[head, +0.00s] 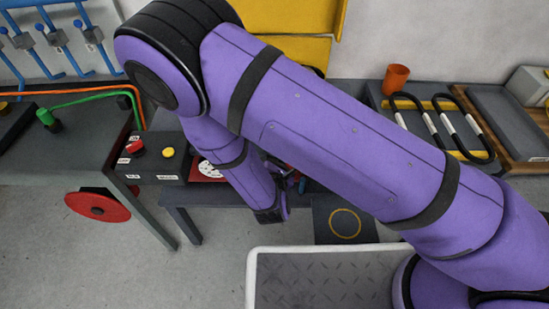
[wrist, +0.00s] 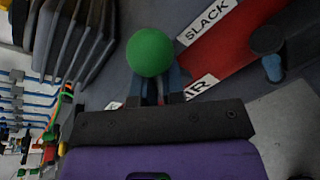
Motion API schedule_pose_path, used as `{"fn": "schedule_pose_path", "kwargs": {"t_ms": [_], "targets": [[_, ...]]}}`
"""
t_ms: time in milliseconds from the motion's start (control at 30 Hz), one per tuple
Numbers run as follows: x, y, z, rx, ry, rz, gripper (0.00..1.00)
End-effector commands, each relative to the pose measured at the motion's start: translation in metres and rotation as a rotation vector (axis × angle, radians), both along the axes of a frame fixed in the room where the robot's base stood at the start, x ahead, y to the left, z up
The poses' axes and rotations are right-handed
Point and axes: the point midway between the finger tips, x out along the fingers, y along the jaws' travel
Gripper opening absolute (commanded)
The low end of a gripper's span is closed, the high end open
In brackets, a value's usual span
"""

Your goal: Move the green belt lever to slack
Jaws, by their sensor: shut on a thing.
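The green lever's round knob (wrist: 150,52) shows in the wrist view, just past my fingertips. My gripper (wrist: 160,92) is shut on the lever below the knob; the fingers hide most of the shaft. In the head view my gripper (head: 298,183) is low behind my forearm, and the lever cannot be made out there.
A dark cylindrical post (wrist: 268,40) stands right of the labels in the wrist view. In the head view, a box with red and yellow buttons (head: 157,165) stands left of my wrist. A white-rimmed tray (head: 252,280) is in front. An orange cup (head: 396,78) stands back right.

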Motion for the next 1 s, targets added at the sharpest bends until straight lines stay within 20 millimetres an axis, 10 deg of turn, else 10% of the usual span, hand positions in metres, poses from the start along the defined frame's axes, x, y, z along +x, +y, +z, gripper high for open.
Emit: {"fn": "schedule_pose_path", "kwargs": {"t_ms": [400,533,1000], "targets": [[0.003,-0.003,0.003,0.008,-0.01,-0.008,0.0],[0.003,-0.003,0.002,0.006,-0.009,-0.008,0.36],[-0.003,0.009,0.005,0.008,-0.003,-0.006,0.36]]}}
